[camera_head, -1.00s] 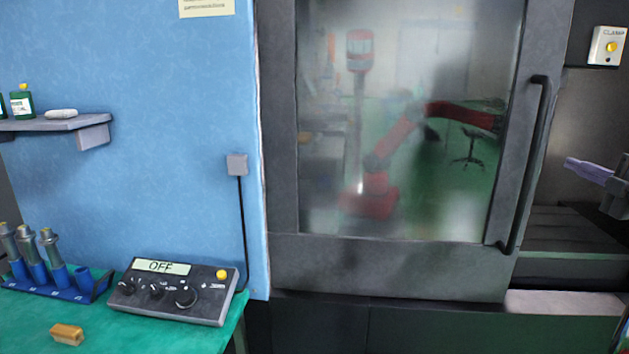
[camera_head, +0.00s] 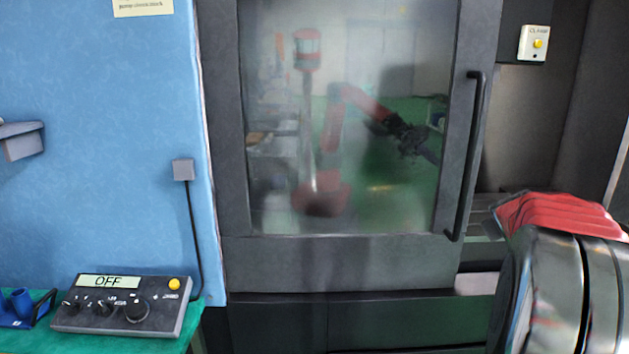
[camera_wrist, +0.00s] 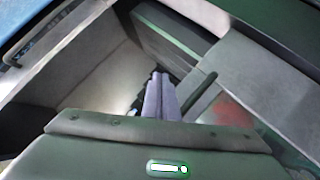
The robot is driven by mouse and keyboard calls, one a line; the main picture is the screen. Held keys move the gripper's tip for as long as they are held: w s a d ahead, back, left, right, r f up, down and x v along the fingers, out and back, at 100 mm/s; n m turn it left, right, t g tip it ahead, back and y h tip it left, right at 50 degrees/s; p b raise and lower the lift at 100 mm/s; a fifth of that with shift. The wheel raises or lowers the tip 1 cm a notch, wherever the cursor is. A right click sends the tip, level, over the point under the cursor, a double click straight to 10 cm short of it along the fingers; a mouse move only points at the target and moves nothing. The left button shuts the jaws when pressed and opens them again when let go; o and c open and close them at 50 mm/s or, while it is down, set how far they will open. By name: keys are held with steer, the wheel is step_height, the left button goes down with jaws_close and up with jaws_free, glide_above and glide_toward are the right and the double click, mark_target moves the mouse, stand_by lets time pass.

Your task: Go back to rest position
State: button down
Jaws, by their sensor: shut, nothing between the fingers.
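My gripper (camera_wrist: 160,97) shows in the wrist view, with its two purple-grey fingers together and nothing between them. In the head view the gripper itself is out of the picture. A red and dark metal part of my own arm fills the lower right there. The glass of the machine door (camera_head: 345,262) carries a blurred reflection of my red arm, bent at its joint.
A control box (camera_head: 122,304) reading OFF stands on the green table (camera_head: 196,330). A yellow-button box (camera_head: 534,43) is upper right.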

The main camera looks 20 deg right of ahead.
steer(key=s+a+f+m+g+y, duration=0.15)
steer(key=a+f, duration=0.25)
steer(key=a, duration=0.7)
steer(key=s+a+f+g+y, duration=0.1)
steer(key=s+a+f+y, duration=0.2)
steer(key=a, duration=0.7)
steer(key=s+a+f+n+y, duration=0.1)
steer(key=s+a+y, duration=0.1)
steer(key=a, duration=1)
steer(key=s+a+f+n+y, duration=0.1)
steer(key=s+a, duration=0.3)
steer(key=a, duration=0.8)
steer(key=s+a+f+n+t+y, duration=0.1)
steer(key=s+a+f+n+y, duration=0.1)
steer(key=a, duration=1)
steer(key=shift+s+n+y, duration=0.35)
steer(key=shift+s+y, duration=0.3)
steer(key=shift+s, duration=0.15)
steer(key=shift+d, duration=0.1)
